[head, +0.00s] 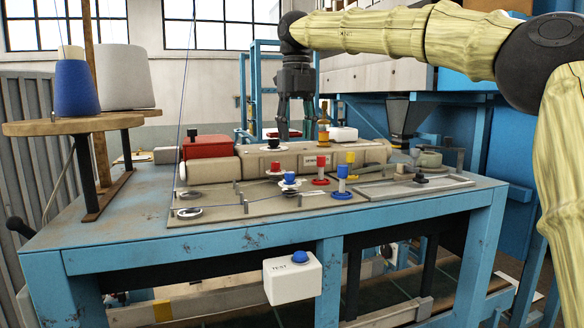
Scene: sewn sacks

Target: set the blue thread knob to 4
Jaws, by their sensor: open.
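A blue knob (342,172) stands upright on a blue round base at the front right of the machine plate. A second, smaller blue knob (289,178) with a white disc sits to its left, by the blue thread line. I cannot tell for certain which is the thread knob, and no dial numbers or pointer are readable. My gripper (291,126) hangs fingers down, open and empty, above and behind the machine body. It is apart from both blue knobs, farther back and higher in the picture.
Red (321,167) and yellow (350,158) knobs crowd the blue ones. A beige machine body (255,170) runs behind them. A blue thread cone (76,88) stands at left. A white box (292,281) with a blue button hangs on the table front.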

